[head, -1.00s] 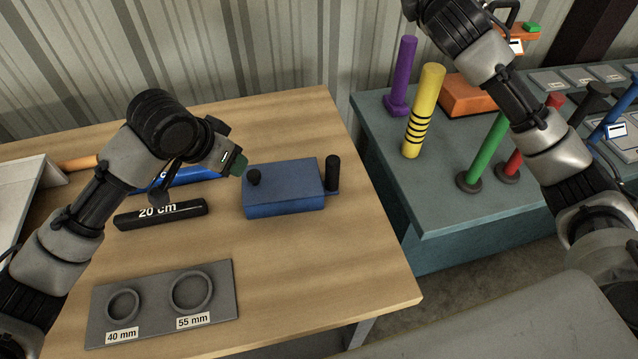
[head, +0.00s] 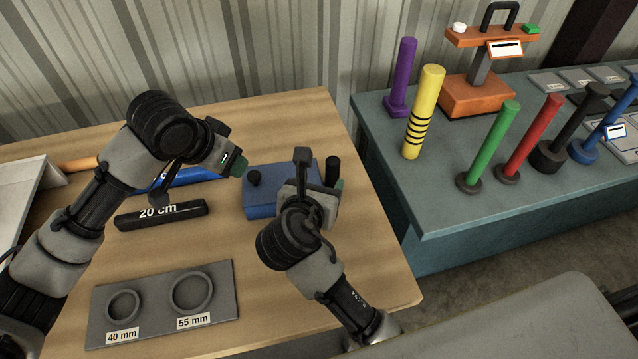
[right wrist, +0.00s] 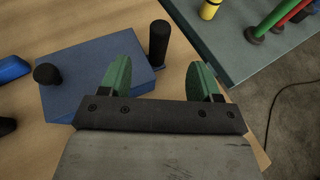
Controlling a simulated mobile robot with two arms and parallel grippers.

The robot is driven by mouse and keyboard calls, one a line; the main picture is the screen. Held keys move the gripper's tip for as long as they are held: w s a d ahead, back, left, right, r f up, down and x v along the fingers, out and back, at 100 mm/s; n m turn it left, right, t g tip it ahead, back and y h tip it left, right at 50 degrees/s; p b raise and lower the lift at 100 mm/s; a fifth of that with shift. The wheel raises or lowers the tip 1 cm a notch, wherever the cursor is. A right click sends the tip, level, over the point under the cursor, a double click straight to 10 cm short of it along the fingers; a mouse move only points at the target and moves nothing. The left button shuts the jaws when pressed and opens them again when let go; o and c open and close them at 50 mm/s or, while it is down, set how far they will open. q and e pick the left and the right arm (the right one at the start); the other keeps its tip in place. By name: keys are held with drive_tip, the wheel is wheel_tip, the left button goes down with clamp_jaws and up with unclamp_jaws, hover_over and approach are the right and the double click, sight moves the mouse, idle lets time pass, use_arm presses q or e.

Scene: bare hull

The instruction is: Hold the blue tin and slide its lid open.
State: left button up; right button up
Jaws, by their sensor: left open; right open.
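The blue tin (head: 262,205) lies on the wooden table, with a black knob (head: 254,177) near its left end and a black upright post (head: 332,170) at its right end. The right wrist view shows the tin (right wrist: 100,75), its knob (right wrist: 47,74) and the post (right wrist: 159,40). My left gripper (head: 236,164) is open at the tin's upper left, its tips near the knob; I cannot tell if they touch. My right gripper (right wrist: 158,75) is open over the tin's right end, its green fingers pointing toward the post, with nothing between them. My right wrist hides part of the tin in the head view.
A black 20 cm bar (head: 160,214) and a blue bar (head: 185,178) lie left of the tin. A grey plate (head: 160,302) with two rings lies in front. A teal bench (head: 450,205) with coloured posts stands right, across a gap.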

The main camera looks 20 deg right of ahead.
drive_tip(key=x, duration=1)
drive_tip(key=shift+w+d, duration=0.15)
drive_tip(key=shift+w, duration=0.05)
drive_tip(key=c, duration=1.1)
use_arm(q)
drive_tip(key=shift+o, duration=1.1)
drive_tip(key=t+h, duration=0.4)
drive_tip(key=h, duration=0.2)
approach(253, 175)
drive_tip(key=shift+m, duration=0.4)
drive_tip(key=x, duration=0.9)
drive_tip(key=shift+w+d+f, duration=0.1)
drive_tip(key=shift+w, duration=0.05)
